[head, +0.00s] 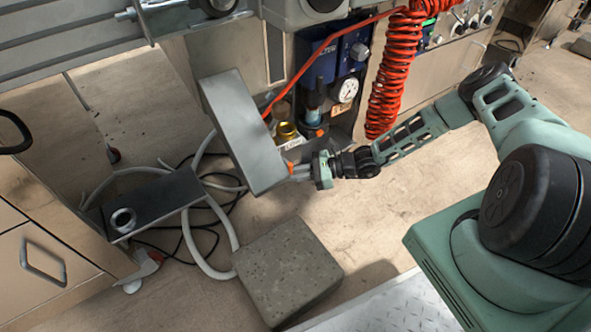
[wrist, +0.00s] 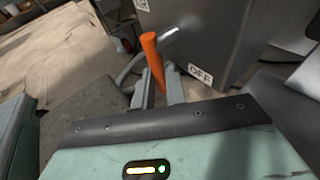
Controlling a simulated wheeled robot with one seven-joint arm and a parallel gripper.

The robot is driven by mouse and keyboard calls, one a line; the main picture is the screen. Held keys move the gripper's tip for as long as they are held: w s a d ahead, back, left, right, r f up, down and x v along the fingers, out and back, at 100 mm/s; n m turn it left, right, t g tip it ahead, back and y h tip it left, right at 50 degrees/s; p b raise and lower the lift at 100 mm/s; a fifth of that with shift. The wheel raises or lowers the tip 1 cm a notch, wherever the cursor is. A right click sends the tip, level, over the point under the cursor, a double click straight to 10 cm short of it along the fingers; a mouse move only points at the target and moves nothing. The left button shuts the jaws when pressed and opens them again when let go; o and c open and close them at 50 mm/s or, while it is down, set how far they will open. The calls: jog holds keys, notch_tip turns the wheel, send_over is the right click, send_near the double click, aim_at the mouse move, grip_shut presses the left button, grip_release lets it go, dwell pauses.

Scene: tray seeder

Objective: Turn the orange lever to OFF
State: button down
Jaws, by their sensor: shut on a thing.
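The orange lever (wrist: 151,58) slants up from between my fingers in the wrist view, beside a dark grey box (wrist: 215,30). An OFF label (wrist: 200,74) is on the box face to the right of the lever; another label (wrist: 141,4) is at the top edge, only partly in view. My gripper (wrist: 158,88) is shut on the lever, one finger on each side. In the head view my gripper (head: 302,172) reaches from the right to the box's lower right edge (head: 250,140). Only a small orange bit of the lever (head: 290,168) shows there.
A coiled red hose (head: 392,75) hangs above my forearm. A gauge (head: 346,90) and blue regulator (head: 315,65) are behind the box. A stone block (head: 288,270) lies on the floor below. Hoses and cables (head: 200,225) lie at left, by a drawer cabinet (head: 45,260).

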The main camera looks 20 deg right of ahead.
jog(key=c, duration=1.7)
grip_release()
jog(key=shift+d, duration=0.1)
jog(key=p+v, duration=0.5)
jog(key=v, duration=1.2)
jog(key=shift+d, duration=0.2)
